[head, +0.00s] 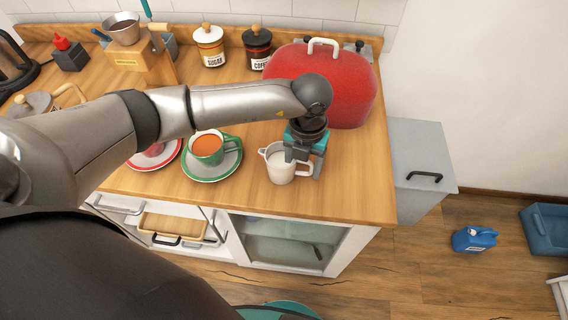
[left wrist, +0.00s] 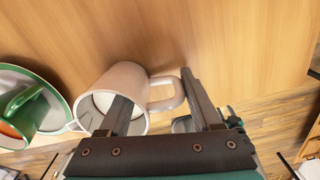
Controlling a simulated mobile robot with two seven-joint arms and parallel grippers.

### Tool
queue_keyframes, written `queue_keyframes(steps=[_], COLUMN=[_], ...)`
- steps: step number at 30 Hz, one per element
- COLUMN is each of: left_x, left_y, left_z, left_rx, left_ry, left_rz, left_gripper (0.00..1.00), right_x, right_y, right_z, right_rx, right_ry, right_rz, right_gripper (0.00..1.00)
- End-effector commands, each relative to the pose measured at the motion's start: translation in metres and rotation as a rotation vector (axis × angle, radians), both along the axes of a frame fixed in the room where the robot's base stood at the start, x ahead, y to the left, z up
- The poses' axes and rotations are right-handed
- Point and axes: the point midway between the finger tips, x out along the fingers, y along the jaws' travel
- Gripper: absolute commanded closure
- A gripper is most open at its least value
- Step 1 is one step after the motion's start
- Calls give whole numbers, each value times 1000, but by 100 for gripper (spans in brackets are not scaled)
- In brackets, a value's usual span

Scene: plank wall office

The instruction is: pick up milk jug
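The milk jug (head: 280,165) is a small white jug with a spout on its left and a handle on its right, upright near the counter's front edge. It also shows in the left wrist view (left wrist: 127,78). My left gripper (head: 304,162) is open at the jug's handle side. In the left wrist view, one finger of the gripper (left wrist: 154,86) overlaps the jug's mouth and the other is beyond the handle. The handle lies between the fingers, with no grip visible. I cannot tell how deep the first finger reaches. My right gripper is not in view.
A green cup (head: 207,148) of orange-brown drink on a saucer (head: 228,169) stands left of the jug. A red bread bin (head: 352,95) is behind my gripper. Sugar (head: 209,46) and coffee (head: 257,47) jars stand at the back. Bare counter (head: 355,185) lies to the right.

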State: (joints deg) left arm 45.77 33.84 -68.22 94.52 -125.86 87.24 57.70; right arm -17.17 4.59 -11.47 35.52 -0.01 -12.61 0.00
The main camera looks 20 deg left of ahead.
Motion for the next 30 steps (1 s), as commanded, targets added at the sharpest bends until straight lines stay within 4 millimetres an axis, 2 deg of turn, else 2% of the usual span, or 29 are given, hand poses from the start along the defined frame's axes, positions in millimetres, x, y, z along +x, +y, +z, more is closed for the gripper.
queue_keyframes(steps=[2, 16, 30], left_x=[0, 0, 1], left_y=[0, 0, 0], left_z=[0, 0, 1], left_rx=[-1, -1, -1], left_ry=[-1, -1, -2], left_rz=[0, 0, 0], left_gripper=[48, 100, 100], right_x=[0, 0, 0], right_y=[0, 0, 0], right_z=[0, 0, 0], right_rx=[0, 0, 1], right_ry=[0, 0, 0], right_rz=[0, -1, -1], right_gripper=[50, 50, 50])
